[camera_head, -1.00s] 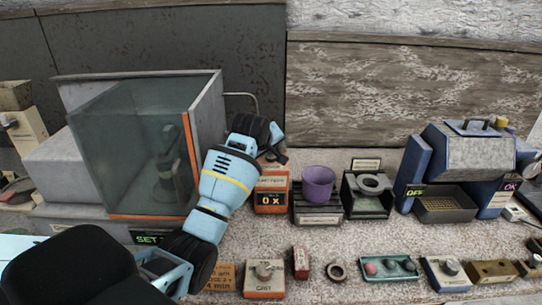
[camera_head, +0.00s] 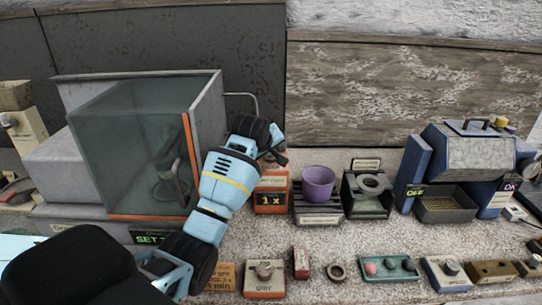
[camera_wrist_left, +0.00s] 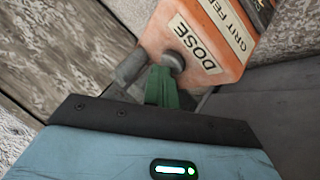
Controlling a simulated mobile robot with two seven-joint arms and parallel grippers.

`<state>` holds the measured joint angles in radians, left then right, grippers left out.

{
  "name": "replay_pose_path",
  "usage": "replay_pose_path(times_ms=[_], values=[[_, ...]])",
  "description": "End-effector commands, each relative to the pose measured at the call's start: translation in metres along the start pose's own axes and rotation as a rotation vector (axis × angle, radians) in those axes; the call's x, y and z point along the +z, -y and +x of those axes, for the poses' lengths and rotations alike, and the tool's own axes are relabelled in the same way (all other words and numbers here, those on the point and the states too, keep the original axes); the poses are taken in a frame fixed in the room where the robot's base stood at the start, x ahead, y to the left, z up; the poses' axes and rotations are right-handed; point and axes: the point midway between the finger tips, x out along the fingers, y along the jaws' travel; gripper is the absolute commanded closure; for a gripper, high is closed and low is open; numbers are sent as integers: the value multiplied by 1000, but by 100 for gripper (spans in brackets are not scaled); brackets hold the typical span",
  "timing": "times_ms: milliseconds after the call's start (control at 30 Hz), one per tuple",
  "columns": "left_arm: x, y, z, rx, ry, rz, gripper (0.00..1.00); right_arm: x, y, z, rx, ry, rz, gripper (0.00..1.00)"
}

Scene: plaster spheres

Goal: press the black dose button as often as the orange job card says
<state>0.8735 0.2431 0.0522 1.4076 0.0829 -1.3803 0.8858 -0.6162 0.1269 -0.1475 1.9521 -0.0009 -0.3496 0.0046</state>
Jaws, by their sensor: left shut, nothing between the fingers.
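The orange grit feeder box (camera_head: 271,192) stands behind my left arm, its display reading 1x. In the left wrist view its orange housing (camera_wrist_left: 205,40) carries a DOSE label. The dark round dose button (camera_wrist_left: 174,61) is beside that label. My left gripper (camera_wrist_left: 161,84) is shut and empty, its green fingertips at the button; I cannot tell whether they touch it. In the head view the left gripper (camera_head: 277,156) is above the feeder's top, mostly hidden by its wrist. The orange job card (camera_head: 221,276) lies at the front, partly covered by my arm, its count unreadable.
A glass-fronted cabinet (camera_head: 130,150) stands left of my arm. A purple cup (camera_head: 318,183) on a dark stand and a ring holder (camera_head: 370,187) stand right of the feeder. A blue-grey machine (camera_head: 468,155) is farther right. Small items line the bench front.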

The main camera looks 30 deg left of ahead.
Motion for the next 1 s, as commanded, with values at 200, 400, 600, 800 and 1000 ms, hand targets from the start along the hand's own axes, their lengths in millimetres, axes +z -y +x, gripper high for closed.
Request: replay_pose_path(times_ms=[200, 400, 600, 800, 1000], values=[[-5, -5, -7, 0, 0, 0, 100, 0, 0, 0, 0, 1, 0, 100], [-8, -8, -12, -1, 1, 0, 100, 0, 0, 0, 0, 0, 0, 100], [-9, -9, -12, 0, 0, 0, 100, 0, 0, 0, 0, 0, 0, 100], [-13, -13, -17, 3, -2, 0, 100, 0, 0, 0, 0, 0, 0, 100], [-22, -22, -29, 3, -2, 0, 100, 0, 0, 0, 0, 0, 0, 100]])
